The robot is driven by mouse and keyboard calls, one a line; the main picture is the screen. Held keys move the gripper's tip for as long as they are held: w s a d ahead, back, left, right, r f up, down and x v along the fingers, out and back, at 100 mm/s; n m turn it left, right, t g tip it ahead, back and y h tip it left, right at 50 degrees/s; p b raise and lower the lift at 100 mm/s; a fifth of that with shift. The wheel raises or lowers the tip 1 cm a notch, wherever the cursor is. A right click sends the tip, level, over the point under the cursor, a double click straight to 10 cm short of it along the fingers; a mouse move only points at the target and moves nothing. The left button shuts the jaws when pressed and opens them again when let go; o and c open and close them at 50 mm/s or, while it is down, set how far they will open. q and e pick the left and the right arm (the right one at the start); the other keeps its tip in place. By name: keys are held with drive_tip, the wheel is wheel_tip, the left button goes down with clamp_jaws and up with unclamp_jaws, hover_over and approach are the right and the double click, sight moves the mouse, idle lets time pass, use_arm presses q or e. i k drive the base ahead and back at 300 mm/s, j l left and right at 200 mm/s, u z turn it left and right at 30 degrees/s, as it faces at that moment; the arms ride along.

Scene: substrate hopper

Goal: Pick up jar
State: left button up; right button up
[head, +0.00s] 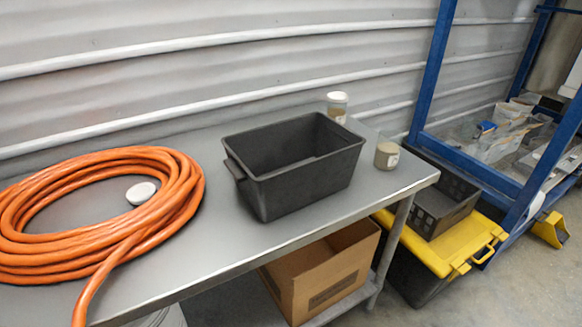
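Two small jars stand on the grey metal table (240,232), to the right of and behind a dark bin. One jar (337,108) with a white lid is behind the bin's back right corner, its lower part partly hidden. The other jar (386,155), short and beige with a pale label, stands near the table's right end. I cannot tell which one the task means. Neither of my grippers is in the head view.
An empty dark grey bin (270,187) sits mid-table. A coiled orange hose (185,190) fills the left side, with a white round object (141,193) inside the coil. Below are a cardboard box (325,275) and a yellow-lidded crate (450,250). A blue frame (432,70) stands right.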

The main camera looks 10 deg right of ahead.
sight(390, 141)
drive_tip(key=l+u, duration=0.2)
drive_tip(key=l, duration=0.3)
drive_tip(key=l+u, duration=0.2)
drive_tip(key=l, duration=0.25)
drive_tip(key=k+l+u, duration=0.1)
drive_tip(key=l+u, duration=0.15)
drive_tip(key=l, duration=0.25)
drive_tip(key=k+l+u, duration=0.2)
drive_tip(key=l, duration=0.25)
drive_tip(key=i, duration=0.05)
